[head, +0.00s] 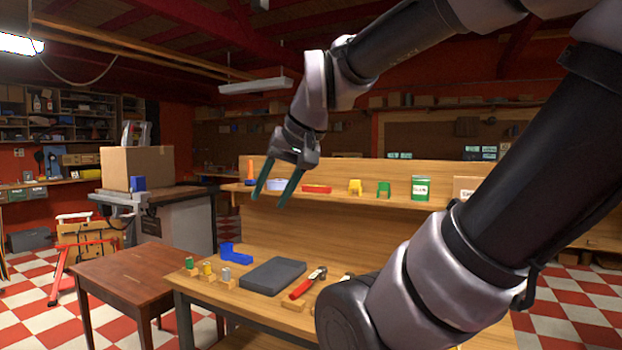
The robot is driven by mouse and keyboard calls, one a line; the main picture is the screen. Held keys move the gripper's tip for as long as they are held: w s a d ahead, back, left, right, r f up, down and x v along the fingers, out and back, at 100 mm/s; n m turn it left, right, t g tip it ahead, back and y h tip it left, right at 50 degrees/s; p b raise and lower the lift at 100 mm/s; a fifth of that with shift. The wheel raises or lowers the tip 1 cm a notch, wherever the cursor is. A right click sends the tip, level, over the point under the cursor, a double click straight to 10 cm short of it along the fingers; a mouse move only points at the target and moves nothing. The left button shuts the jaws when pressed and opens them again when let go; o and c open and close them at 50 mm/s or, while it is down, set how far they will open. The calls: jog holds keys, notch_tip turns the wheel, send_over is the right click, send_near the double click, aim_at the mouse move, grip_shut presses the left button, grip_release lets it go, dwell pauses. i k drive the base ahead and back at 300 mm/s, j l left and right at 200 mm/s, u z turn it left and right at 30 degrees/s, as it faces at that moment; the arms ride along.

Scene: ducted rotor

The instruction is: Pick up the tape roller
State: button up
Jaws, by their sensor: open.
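My gripper (269,203) hangs in the air in front of the shelf, its two dark green fingers pointing down and apart, with nothing between them. I cannot tell for sure which thing is the tape roller. A low pale blue-white thing (275,184) sits on the shelf behind the fingers, partly hidden by them. A flat red thing (316,188) lies just right of it on the shelf. Both are too small to make out well.
The shelf (335,199) also holds an orange upright thing (250,170), yellow (355,187) and green (384,189) pieces and a green can (420,188). The workbench below bears a blue bracket (236,256), grey slab (273,276) and red-handled hammer (306,284). My arm hides the right side.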

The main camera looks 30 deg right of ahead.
aim_at(250, 181)
jog(key=z, duration=0.45)
jog(key=i+j+z, duration=0.5)
jog(key=i+j, duration=0.6)
jog(key=j, duration=0.25)
jog(key=i+j+z, duration=0.1)
jog(key=j, duration=0.3)
jog(key=i+l, duration=0.05)
